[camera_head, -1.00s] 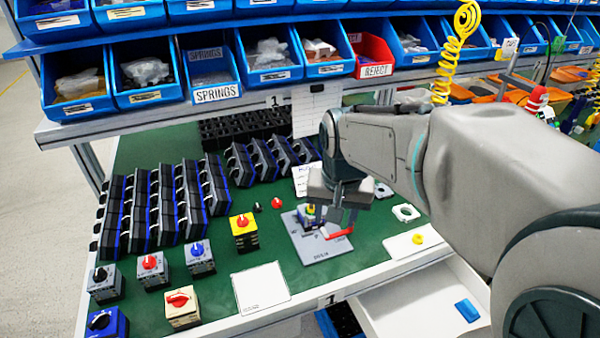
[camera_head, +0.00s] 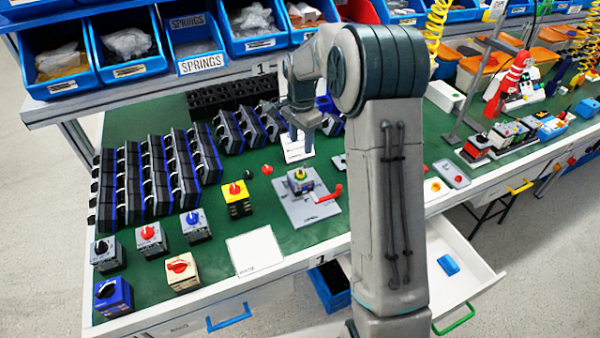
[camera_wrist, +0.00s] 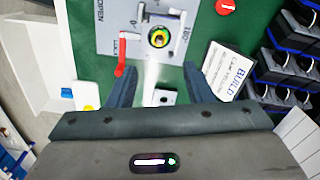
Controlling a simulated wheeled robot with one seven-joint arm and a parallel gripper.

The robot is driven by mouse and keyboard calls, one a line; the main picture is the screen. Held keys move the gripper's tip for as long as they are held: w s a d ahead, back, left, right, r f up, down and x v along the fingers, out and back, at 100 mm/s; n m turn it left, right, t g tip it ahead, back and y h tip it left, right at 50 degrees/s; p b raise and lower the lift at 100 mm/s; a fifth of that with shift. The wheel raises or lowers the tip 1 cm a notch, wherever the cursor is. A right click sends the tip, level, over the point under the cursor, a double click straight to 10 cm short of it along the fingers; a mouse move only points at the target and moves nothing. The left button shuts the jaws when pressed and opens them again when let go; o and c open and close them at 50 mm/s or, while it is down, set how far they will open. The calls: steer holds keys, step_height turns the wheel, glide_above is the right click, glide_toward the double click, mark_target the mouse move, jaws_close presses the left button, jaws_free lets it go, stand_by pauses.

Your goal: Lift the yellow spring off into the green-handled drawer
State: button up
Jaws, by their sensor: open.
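The yellow spring (camera_head: 300,172) appears as a small yellow ring on the switch in the grey fixture plate (camera_head: 321,211). In the wrist view the yellow ring (camera_wrist: 159,37) sits around a dark centre, ahead of my fingertips. My gripper (camera_head: 303,143) is open and empty, above and behind the fixture; its two fingers (camera_wrist: 160,85) are spread apart in the wrist view. The drawer (camera_head: 472,262) stands pulled out at the lower right, with a green handle (camera_head: 454,320) on its front. A blue block (camera_head: 448,264) lies in it.
A red lever (camera_head: 331,193) sticks out at the fixture's right. Rows of black switches (camera_head: 150,185) fill the left of the bench. Blue bins (camera_head: 195,45) line the shelf above. A white card (camera_head: 255,251) lies in front.

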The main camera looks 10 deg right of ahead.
step_height(320, 180, down, 11)
steer(key=shift+s+a+f+p, duration=0.1)
steer(key=shift+p, duration=0.95)
jaws_close()
